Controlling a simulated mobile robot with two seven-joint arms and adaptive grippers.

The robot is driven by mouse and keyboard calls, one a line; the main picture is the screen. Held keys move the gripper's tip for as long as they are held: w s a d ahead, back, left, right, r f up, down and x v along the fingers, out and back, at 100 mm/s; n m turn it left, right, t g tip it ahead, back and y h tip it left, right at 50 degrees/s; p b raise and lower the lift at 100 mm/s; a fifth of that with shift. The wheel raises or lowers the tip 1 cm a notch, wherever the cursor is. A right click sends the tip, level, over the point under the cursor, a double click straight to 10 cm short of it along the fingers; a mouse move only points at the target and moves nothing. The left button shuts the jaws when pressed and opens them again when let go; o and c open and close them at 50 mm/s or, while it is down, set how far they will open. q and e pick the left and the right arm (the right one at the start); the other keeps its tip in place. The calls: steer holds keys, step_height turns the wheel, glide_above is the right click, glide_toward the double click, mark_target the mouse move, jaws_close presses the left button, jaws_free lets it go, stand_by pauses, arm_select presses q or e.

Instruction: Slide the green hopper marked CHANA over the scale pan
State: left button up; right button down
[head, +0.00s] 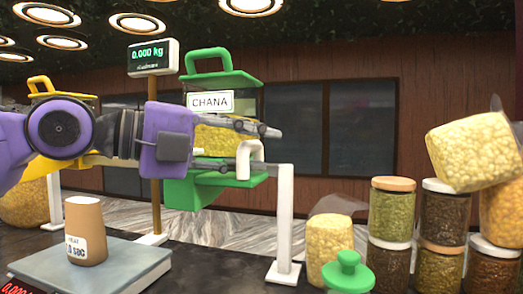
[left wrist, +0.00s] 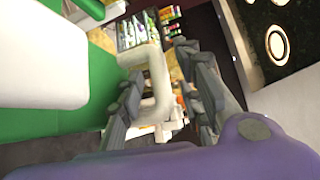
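The green hopper marked CHANA (head: 222,80) hangs on a rail right of the scale, with pale yellow pieces inside. A white bent handle (head: 257,148) sticks out from its front. My left gripper (head: 262,150) reaches in from the left in front of the hopper, fingers apart, with the handle between them. In the left wrist view, the handle (left wrist: 158,85) lies between the spread fingers, nearer the left one; contact is unclear. The scale pan (head: 135,262) is at the lower left and bears a brown labelled cup (head: 85,230). My right gripper is not in view.
A yellow hopper (head: 42,86) is partly hidden behind my left arm. A white post (head: 285,225) stands right of the green hopper. A display (head: 153,57) reads 0.000 kg. Stacked jars (head: 391,212), bags (head: 328,245) and a green knobbed lid (head: 348,275) crowd the right.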

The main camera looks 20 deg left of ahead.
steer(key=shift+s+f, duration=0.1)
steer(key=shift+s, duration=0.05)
arm_select(q)
steer(key=shift+a, duration=0.1)
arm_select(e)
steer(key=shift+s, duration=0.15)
arm_select(q)
steer(key=c, duration=0.8)
jaws_close()
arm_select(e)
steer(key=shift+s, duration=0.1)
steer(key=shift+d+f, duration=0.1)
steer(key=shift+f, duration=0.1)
